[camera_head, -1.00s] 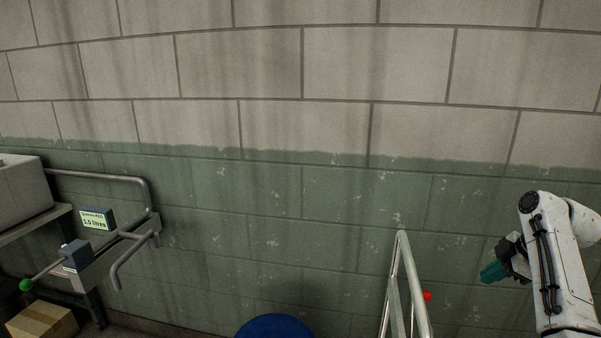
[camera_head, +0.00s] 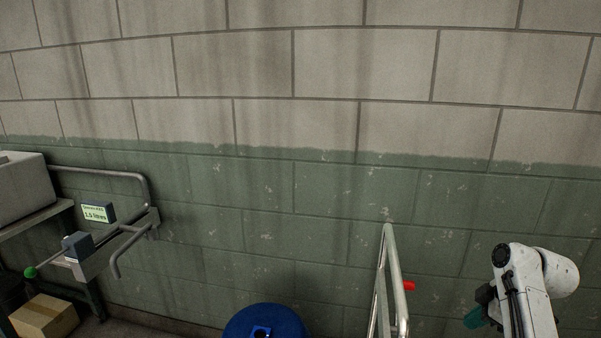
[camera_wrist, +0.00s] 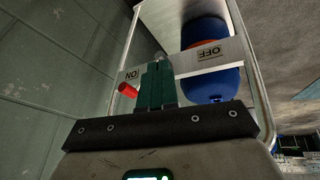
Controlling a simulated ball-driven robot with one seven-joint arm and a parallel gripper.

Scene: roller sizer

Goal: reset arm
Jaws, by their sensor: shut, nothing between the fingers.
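My gripper (camera_wrist: 157,84) shows in the wrist view with its green fingers shut together and nothing between them. In the head view its green part (camera_head: 475,318) shows at the lower right, below my white arm, partly hidden by the arm and cut by the frame's bottom. In the wrist view the fingers appear in front of a pale panel marked ON and OFF (camera_wrist: 208,53). A red handle (camera_wrist: 128,90) sticks out to the left of the fingers; it also shows in the head view (camera_head: 409,286).
A metal rail frame (camera_head: 390,270) stands left of my arm. A blue drum (camera_head: 265,322) is at the bottom middle. At left are a bench with a bar (camera_head: 110,174), a display reading 1.5 litres (camera_head: 98,212), a green-knobbed lever (camera_head: 30,272) and a cardboard box (camera_head: 42,316). A block wall is behind.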

